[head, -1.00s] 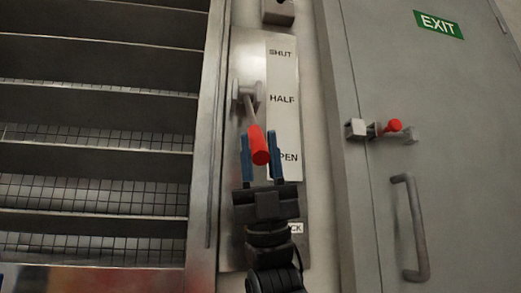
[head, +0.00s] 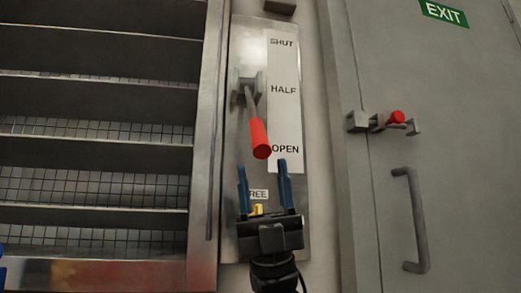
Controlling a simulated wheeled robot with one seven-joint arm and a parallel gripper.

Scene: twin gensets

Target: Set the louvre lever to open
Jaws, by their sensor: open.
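The louvre lever (head: 258,130) has a red grip and a grey arm on a pivot block, mounted on a metal plate (head: 245,45). It hangs downward, and its red end sits beside the word OPEN on the white label strip (head: 284,65), which reads SHUT, HALF and OPEN from top to bottom. My gripper (head: 264,172) is below the lever. Its two blue fingers are spread open with nothing between them, and the fingertips appear just below the red end, apart from it.
Louvre slats (head: 95,100) fill the left side. A grey door (head: 450,180) with a red-knobbed bolt (head: 390,120), a pull handle (head: 415,220) and an EXIT sign (head: 444,12) stands at right. A small yellow part (head: 257,209) shows by a partly hidden label ending REE.

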